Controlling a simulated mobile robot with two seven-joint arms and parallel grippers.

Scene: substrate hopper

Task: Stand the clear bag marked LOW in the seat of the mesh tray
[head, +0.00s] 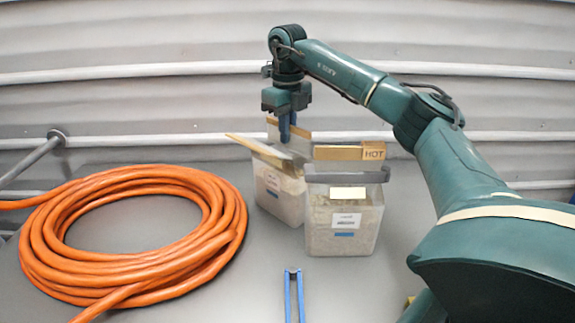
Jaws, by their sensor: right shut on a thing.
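My right gripper (285,135) points down from the end of its arm, its blue fingers shut at the top of the rear clear container (280,197). They seem to close on an upright tan panel (303,133) there; the exact grip is hard to make out. The rear container has a tilted tan flap (247,144), a pale fill and a white label. In front to its right stands a clear container (342,217) with a grey rim and a tan strip marked HOT (350,153). I can read no LOW mark and see no mesh tray.
A thick coil of orange hose (226,215) covers the left of the grey table (240,290). A narrow blue forked thing (293,290) shows at the front middle. My right arm fills the right side. Corrugated wall (150,95) stands behind, with a metal rod (30,160) at left.

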